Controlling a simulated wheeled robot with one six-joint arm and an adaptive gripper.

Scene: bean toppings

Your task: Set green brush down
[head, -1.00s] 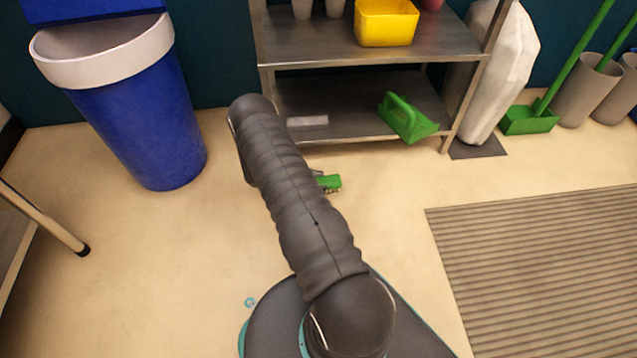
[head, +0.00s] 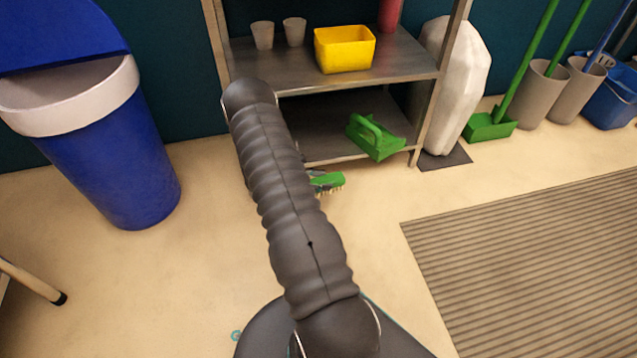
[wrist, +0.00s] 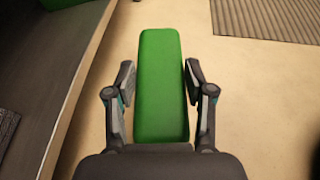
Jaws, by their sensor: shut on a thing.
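The green brush (head: 327,180) shows in the head view just right of my arm, bristles facing down, in front of the lower shelf. In the wrist view the brush's smooth green back (wrist: 160,70) lies lengthwise between the two fingers of my gripper (wrist: 160,88). My gripper is shut on the brush's sides. My arm hides the gripper and part of the brush in the head view. The brush appears to be held near the shelf's front edge; its exact height over the floor is hard to tell.
A metal shelf unit (head: 300,82) holds a yellow bin (head: 345,50) and, on its lower shelf, a green caddy (head: 375,138). A blue barrel (head: 125,165) stands left. A grey ribbed mat (head: 530,260) lies right. Pale floor (head: 380,205) between is clear.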

